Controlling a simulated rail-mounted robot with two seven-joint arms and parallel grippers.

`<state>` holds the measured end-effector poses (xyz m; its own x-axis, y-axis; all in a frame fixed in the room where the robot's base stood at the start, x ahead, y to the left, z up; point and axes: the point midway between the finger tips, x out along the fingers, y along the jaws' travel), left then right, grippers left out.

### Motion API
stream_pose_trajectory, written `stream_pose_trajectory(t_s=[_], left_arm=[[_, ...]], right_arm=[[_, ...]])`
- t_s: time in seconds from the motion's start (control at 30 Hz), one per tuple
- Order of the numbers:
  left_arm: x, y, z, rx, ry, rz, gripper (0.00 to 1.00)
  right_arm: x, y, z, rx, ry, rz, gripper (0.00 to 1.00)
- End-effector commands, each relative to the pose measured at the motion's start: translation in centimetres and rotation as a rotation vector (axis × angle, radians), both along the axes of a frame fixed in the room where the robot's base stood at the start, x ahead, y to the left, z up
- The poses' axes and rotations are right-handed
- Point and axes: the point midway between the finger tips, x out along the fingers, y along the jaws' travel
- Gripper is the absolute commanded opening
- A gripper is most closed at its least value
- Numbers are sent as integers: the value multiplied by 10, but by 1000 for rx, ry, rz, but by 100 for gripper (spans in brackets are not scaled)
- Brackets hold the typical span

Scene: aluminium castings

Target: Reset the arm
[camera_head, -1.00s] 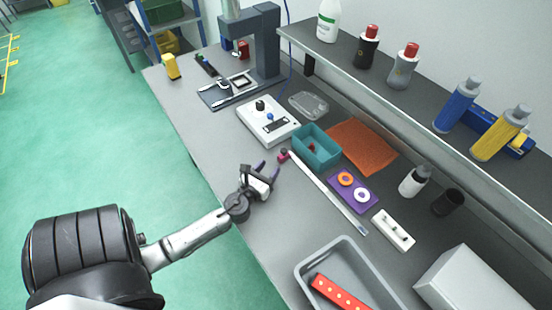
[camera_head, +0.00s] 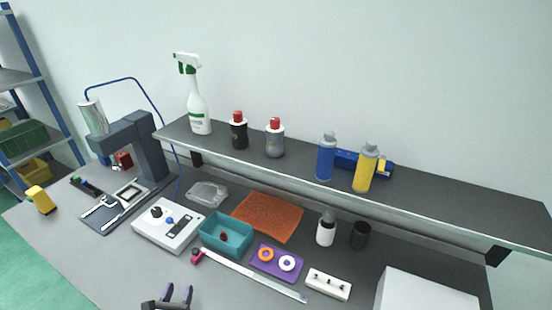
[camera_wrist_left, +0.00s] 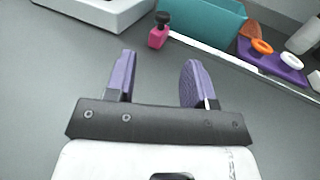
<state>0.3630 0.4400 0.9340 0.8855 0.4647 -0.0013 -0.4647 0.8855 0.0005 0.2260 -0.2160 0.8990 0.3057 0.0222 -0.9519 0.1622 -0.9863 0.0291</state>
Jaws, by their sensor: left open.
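My left gripper (camera_head: 178,294) shows at the bottom edge of the head view, over the grey bench. Its two purple fingers stand apart with nothing between them. It also shows in the left wrist view (camera_wrist_left: 158,82), open and empty above the bare bench top. A small pink piece with a black top (camera_wrist_left: 159,32) is beyond the fingertips, apart from them. Most of my left arm is out of the head view. My right gripper is in neither view.
A teal bin (camera_head: 227,236), a white control box (camera_head: 168,225), a long metal strip (camera_head: 255,276), a purple tray (camera_head: 276,263) and a white block (camera_head: 328,284) lie on the bench. A shelf (camera_head: 430,205) with bottles overhangs the back. Bench at the lower left is clear.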

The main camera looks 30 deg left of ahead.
Motion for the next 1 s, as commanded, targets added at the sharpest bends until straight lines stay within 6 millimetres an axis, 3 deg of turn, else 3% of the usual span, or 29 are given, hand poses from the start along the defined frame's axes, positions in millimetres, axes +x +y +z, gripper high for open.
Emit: stream_pose_trajectory(t_s=[0.17,0.27,0.37,0.5,0.67,0.8,1.0], left_arm=[[0,0,2,-9,-4,3,49],[-2,-2,15,-74,-32,21,49],[-6,-6,40,-233,-95,70,49],[-19,-19,84,-625,-233,200,49],[-39,-46,124,-1123,-373,408,49],[-59,-82,155,-1522,-449,635,49],[-91,-145,198,-1949,-470,1016,49]], right_arm=[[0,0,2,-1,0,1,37],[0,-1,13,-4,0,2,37],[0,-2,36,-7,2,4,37],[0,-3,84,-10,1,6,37],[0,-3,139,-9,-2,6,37],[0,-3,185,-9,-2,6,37],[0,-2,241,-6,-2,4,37]])
